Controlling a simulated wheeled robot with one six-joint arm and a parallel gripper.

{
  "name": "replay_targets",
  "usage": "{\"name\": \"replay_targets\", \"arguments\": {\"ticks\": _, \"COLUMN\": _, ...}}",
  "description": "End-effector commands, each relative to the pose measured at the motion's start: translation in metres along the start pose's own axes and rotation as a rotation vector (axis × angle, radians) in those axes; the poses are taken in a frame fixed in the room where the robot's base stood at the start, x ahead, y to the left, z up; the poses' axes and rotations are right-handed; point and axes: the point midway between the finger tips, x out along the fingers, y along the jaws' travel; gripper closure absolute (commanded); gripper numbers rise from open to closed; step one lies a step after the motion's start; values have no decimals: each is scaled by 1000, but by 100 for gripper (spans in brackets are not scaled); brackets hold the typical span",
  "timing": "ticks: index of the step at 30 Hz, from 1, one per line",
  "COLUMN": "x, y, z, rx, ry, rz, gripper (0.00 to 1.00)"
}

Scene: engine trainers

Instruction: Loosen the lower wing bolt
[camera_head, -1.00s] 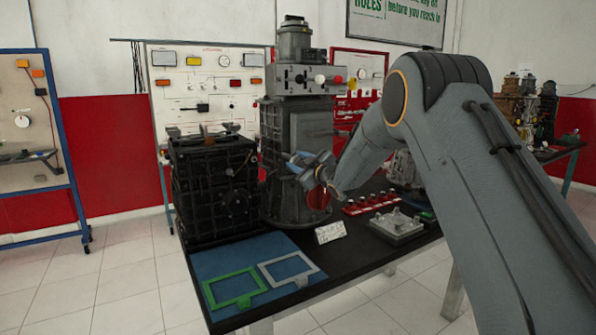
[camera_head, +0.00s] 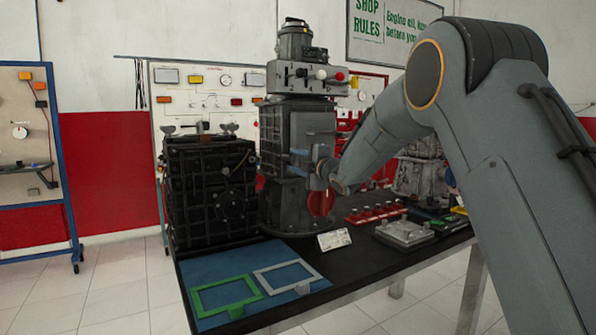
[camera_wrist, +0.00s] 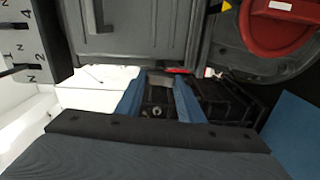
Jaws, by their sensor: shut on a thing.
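The grey engine tower (camera_head: 285,130) stands at the back of the dark bench, with its grey cover panel (camera_wrist: 135,32) filling the top of the wrist view. My gripper (camera_head: 298,162) is at the lower front of the tower, above the red disc (camera_head: 321,203). In the wrist view its two blue fingers (camera_wrist: 160,80) reach to the panel's edge. A small grey piece, which seems to be the lower wing bolt (camera_wrist: 159,83), sits between the fingertips. The fingers hide most of it, so its wings and angle cannot be made out.
A black engine block (camera_head: 210,190) stands close left of the tower. A blue mat (camera_head: 235,315) with green and grey frames lies in front. Red parts (camera_head: 376,212) and a grey metal plate (camera_head: 404,233) lie to the right. The red disc (camera_wrist: 275,22) is beside the panel.

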Motion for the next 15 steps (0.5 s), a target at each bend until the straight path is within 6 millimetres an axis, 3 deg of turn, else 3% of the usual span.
{"name": "replay_targets", "arguments": {"ticks": 15, "x": 0, "y": -2, "z": 0, "rx": -101, "ry": 1, "rz": -3, "gripper": 88}}
